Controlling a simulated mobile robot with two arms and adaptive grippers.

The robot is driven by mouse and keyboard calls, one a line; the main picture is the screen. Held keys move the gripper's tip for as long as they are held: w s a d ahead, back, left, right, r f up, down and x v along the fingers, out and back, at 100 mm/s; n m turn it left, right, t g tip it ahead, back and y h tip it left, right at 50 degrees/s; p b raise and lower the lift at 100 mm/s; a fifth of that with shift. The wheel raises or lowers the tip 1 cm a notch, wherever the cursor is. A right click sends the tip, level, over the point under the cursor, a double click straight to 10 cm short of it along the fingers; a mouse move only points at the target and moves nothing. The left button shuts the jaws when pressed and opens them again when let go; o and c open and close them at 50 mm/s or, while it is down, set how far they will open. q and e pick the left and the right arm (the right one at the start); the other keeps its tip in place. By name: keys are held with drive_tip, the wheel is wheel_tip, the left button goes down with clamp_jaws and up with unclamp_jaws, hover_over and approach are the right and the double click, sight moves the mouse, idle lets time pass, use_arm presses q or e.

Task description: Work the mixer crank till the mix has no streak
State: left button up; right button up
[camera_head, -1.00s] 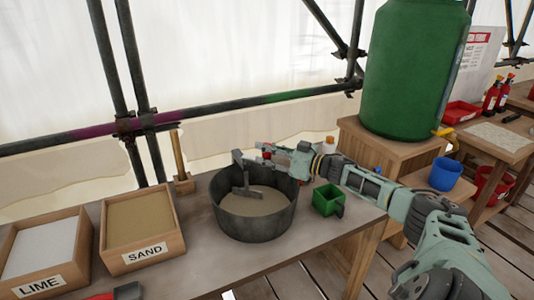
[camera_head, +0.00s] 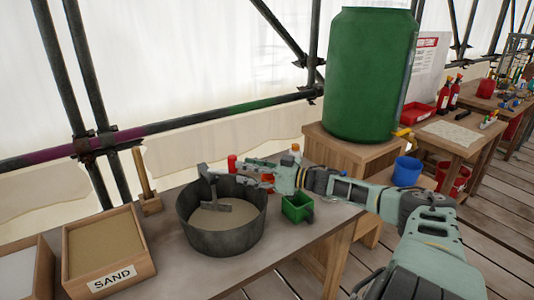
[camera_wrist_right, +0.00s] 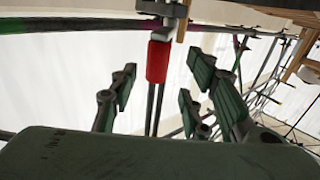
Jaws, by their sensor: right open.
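The mixer tub (camera_head: 187,226) is a dark grey round pan on the workbench in the head view. Pale beige mix (camera_head: 218,236) lies in it, with no clear streak visible at this size. A grey paddle and crank arm (camera_head: 212,190) stand over the mix. The crank's red grip (camera_head: 232,163) rises upright above the tub's back rim and also shows in the right wrist view (camera_wrist_right: 157,62). My right gripper (camera_head: 246,170) is open, just right of the red grip. In the wrist view the grip stands ahead of and between its spread fingers, apparently untouched. My left gripper is out of view.
A green scoop box (camera_head: 297,208) stands right of the tub, under my right arm. A sand box (camera_head: 102,252) and a wooden-handled tool (camera_head: 145,180) are at left. A green water barrel (camera_head: 368,75) stands on a wooden stand behind. A blue bucket (camera_head: 407,171) is farther right.

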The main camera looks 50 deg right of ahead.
drive_tip(key=v, duration=0.6)
idle(0.3)
drive_tip(key=shift+s, duration=0.1)
idle(0.8)
